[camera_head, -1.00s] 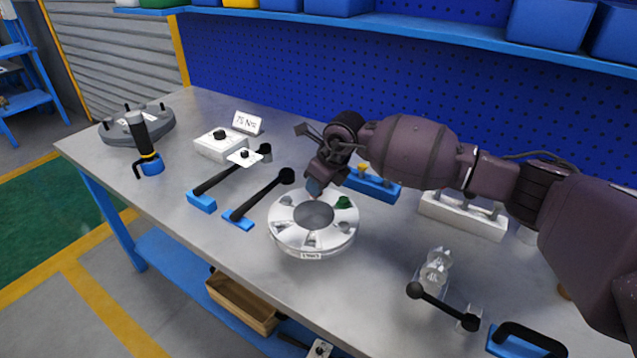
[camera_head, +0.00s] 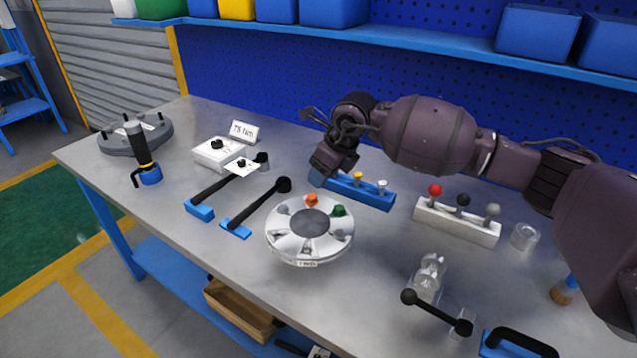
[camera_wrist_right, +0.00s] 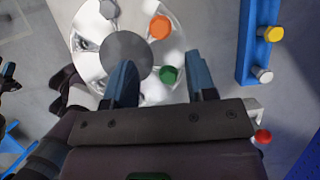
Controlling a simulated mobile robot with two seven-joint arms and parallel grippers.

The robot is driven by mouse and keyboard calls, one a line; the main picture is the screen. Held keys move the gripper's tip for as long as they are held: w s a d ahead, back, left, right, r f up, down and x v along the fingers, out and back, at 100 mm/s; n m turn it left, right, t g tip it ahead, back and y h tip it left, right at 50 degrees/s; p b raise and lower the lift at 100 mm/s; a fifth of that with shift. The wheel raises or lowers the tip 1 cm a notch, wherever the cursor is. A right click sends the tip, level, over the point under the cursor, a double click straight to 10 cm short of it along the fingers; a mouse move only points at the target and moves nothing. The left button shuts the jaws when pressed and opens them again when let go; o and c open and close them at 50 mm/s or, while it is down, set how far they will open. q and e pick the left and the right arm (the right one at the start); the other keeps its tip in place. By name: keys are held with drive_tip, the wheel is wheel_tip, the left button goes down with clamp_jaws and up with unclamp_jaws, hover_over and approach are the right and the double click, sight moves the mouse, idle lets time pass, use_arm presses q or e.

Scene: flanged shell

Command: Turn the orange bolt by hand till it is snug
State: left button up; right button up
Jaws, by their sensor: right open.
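The orange bolt (camera_head: 311,200) sits at the back of the round flanged shell (camera_head: 309,250), with a green bolt (camera_head: 339,210) to its right. In the right wrist view the orange bolt (camera_wrist_right: 160,27) shows from above as a hex head, and the green bolt (camera_wrist_right: 168,75) lies between it and my gripper. My right gripper (camera_head: 318,178) is above and behind the shell, apart from the bolts. In the right wrist view its two blue fingers (camera_wrist_right: 163,80) are spread, with nothing gripped. How deep the orange bolt sits cannot be told. My left gripper is not in view.
A blue rack (camera_head: 352,192) with yellow and pale bolts stands right behind the shell. A white block (camera_head: 456,222) with red, black and grey knobs is farther right. Black-handled wrenches (camera_head: 262,205) lie left of the shell. A clear part (camera_head: 428,280) stands front right.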

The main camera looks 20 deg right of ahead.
drive_tip(key=v, duration=0.3)
drive_tip(key=shift+s+d+r, duration=0.1)
drive_tip(key=shift+r, duration=0.2)
idle(0.3)
